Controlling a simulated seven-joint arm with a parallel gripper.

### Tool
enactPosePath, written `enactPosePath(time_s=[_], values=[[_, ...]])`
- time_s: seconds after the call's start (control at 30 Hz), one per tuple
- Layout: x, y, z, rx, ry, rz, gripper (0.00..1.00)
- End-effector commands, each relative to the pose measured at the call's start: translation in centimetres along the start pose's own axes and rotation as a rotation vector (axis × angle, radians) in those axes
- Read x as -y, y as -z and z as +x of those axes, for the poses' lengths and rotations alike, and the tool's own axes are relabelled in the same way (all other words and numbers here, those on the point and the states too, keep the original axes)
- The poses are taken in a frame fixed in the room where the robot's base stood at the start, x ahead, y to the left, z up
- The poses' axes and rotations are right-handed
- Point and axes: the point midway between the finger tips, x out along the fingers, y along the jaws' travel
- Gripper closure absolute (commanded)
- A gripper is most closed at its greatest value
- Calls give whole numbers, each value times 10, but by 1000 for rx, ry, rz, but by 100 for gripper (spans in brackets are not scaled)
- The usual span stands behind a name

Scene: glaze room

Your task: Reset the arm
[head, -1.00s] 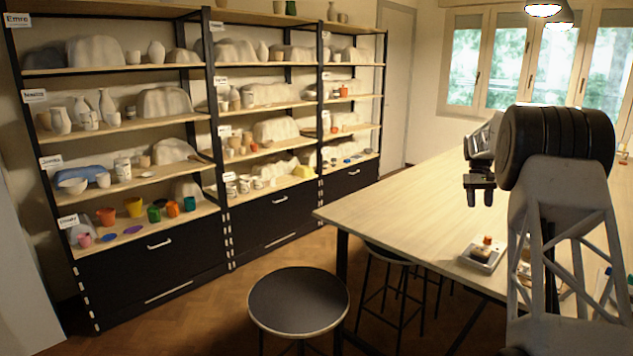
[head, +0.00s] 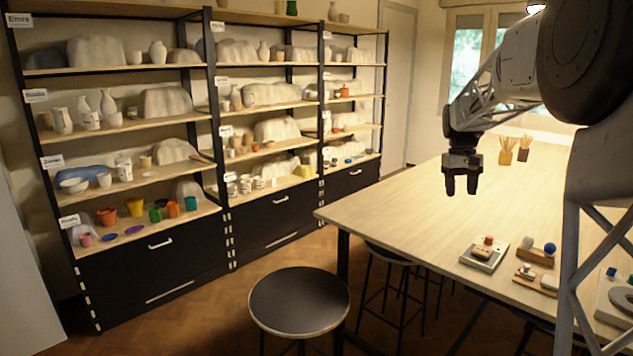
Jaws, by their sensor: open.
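My gripper (head: 461,186) hangs at the end of my arm on the right side of the head view. Its two dark fingers point down with a gap between them, and nothing shows between them. It is in the air above the wooden table (head: 420,215), over the table's left part. My arm reaches in from the right edge and hides part of the table and the windows.
On the table's near right stand a small tray with an orange-topped item (head: 483,255), a wooden block with a blue ball (head: 536,254) and other small items. Two brush pots (head: 506,157) stand farther back. Shelves of pottery (head: 140,180) line the left wall. A stool (head: 298,302) stands in front.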

Motion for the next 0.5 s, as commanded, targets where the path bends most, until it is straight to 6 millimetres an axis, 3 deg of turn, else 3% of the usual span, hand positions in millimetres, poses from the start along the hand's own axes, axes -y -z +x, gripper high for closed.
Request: enactPosePath(time_s=[0.5], values=[[73, -114, -11, -96, -3, 7, 48]])
